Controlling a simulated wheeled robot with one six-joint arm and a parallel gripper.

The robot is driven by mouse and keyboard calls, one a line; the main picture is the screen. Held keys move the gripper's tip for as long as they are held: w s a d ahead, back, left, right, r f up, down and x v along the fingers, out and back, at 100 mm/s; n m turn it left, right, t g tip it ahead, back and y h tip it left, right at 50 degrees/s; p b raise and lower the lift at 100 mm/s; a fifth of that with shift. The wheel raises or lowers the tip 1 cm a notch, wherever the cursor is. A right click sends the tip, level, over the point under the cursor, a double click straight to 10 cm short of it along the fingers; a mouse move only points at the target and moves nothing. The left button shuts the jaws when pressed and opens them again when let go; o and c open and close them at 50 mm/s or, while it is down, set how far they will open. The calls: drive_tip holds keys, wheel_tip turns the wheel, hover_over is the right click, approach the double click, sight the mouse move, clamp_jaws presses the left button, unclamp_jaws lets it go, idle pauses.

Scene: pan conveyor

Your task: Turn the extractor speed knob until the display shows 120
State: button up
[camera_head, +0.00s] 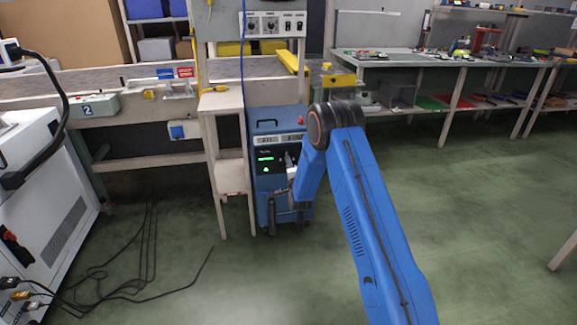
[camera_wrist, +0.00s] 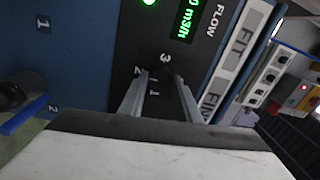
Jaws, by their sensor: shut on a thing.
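The extractor is a blue cabinet (camera_head: 279,127) with a black front panel, standing on the floor in the head view. Its green-lit display (camera_head: 265,159) is too small to read there. In the wrist view the display (camera_wrist: 188,18) is cut off by the top edge, and only a final 0 and "m3/h" show beside the word FLOW. My gripper (camera_wrist: 161,84) is at the black panel, its two fingers either side of the dial marked 1, 2 and 3. It is shut on the speed knob, which is dark and hard to make out between the fingers.
A narrow wooden stand (camera_head: 222,103) is close at the extractor's left. A dark hose (camera_head: 272,214) hangs at its front.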

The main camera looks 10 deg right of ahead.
drive_tip(key=shift+d, duration=0.1)
drive_tip(key=o, duration=1.1)
drive_tip(key=shift+c, duration=0.2)
drive_tip(key=shift+s, duration=0.1)
drive_tip(key=s+f, duration=0.1)
drive_tip(key=s, duration=1.6)
drive_tip(key=shift+s, duration=0.1)
